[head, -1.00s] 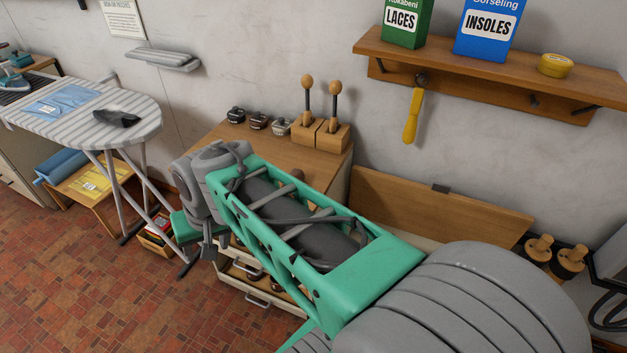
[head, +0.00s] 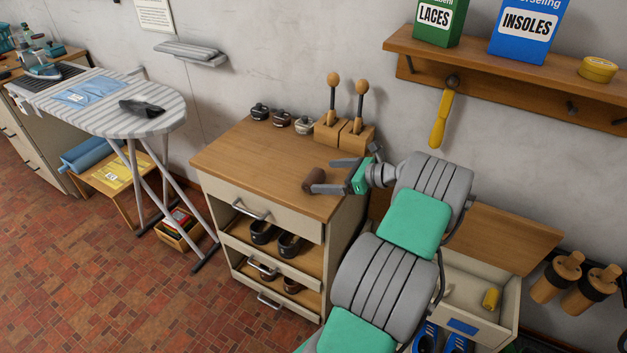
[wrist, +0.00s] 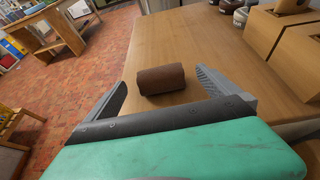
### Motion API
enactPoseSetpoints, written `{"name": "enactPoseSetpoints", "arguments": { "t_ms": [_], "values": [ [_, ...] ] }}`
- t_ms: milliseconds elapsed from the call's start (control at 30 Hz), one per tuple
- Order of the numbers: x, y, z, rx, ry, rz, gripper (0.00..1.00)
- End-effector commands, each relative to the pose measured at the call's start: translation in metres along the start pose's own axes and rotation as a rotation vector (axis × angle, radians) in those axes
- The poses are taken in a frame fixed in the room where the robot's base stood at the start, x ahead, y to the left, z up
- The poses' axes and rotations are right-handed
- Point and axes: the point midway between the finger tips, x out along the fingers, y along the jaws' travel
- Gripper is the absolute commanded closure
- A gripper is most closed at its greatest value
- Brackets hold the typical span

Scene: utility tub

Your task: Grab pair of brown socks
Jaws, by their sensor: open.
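The pair of brown socks (head: 314,180) is a small brown roll lying on the wooden top of the cabinet (head: 240,160), close to its front right edge. It also shows in the wrist view (wrist: 161,79), lying crosswise between and just ahead of the fingers. My gripper (head: 328,175) is open over the cabinet top, with one finger on either side of the roll. In the wrist view the gripper (wrist: 160,88) has a clear gap between each finger and the socks. In the head view the near finger overlaps the roll's right end.
Several small jars (head: 281,118) and two wooden blocks with knobbed sticks (head: 344,133) stand at the back of the cabinet top. A shelf (head: 480,70) hangs on the wall above. An open drawer box (head: 480,285) is at right. The cabinet top's left part is clear.

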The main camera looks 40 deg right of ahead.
Motion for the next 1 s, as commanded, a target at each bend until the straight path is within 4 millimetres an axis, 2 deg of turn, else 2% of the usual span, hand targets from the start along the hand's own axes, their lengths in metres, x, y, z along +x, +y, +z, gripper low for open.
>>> {"name": "enactPoseSetpoints", "arguments": {
  "t_ms": [100,167,400,1000],
  "values": [
    [0.024,0.002,-0.001,-0.001,0.000,0.005,0.00],
    [0.031,0.002,-0.001,-0.001,0.001,0.003,0.00],
    [0.034,0.001,-0.001,-0.002,0.001,0.001,0.02],
    [0.034,0.001,-0.001,-0.002,0.002,0.001,0.51]
  ]
}}
